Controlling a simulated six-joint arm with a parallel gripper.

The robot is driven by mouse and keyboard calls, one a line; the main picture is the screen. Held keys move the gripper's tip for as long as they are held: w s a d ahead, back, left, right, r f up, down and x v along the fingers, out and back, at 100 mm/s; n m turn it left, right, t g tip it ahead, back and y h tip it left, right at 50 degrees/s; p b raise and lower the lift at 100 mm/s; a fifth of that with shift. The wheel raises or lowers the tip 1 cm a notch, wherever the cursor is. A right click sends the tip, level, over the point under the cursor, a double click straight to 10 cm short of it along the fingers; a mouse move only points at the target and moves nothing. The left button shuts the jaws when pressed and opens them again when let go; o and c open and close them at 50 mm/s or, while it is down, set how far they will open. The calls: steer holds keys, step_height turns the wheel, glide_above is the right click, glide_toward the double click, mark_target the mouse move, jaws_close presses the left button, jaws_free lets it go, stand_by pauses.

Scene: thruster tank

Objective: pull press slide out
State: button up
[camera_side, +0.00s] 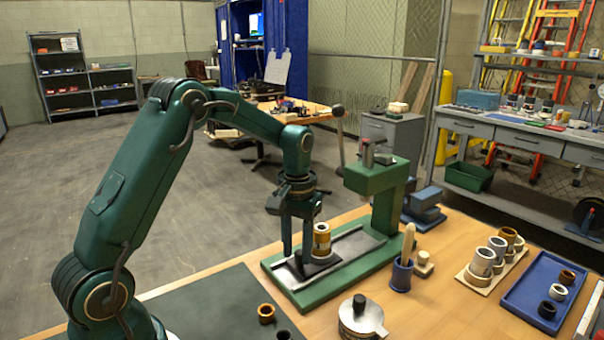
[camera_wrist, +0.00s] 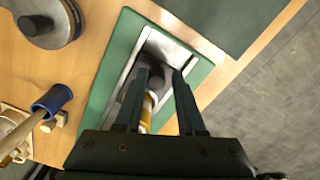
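The green arbor press (camera_side: 385,185) stands on the bench, with a steel track (camera_side: 345,250) along its green base. A dark slide (camera_side: 322,264) lies in the track, at the end away from the press column. A brass and white cylinder (camera_side: 322,240) stands upright on the slide and shows partly in the wrist view (camera_wrist: 148,110). My gripper (camera_side: 298,262) points down over the track beside the cylinder. In the wrist view, my gripper (camera_wrist: 160,72) is open, with a dark knob (camera_wrist: 156,78) between its fingers. I cannot tell whether the fingers touch it.
A blue cup with a wooden-handled tool (camera_side: 402,275) stands right of the base. A round metal pot (camera_side: 362,318) is in front. A board with rings (camera_side: 485,265) and a blue tray (camera_side: 538,290) lie at right. A dark mat (camera_side: 215,310) is at left.

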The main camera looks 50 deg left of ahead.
steer(key=shift+o, duration=0.6)
steer(key=shift+r, duration=2.55)
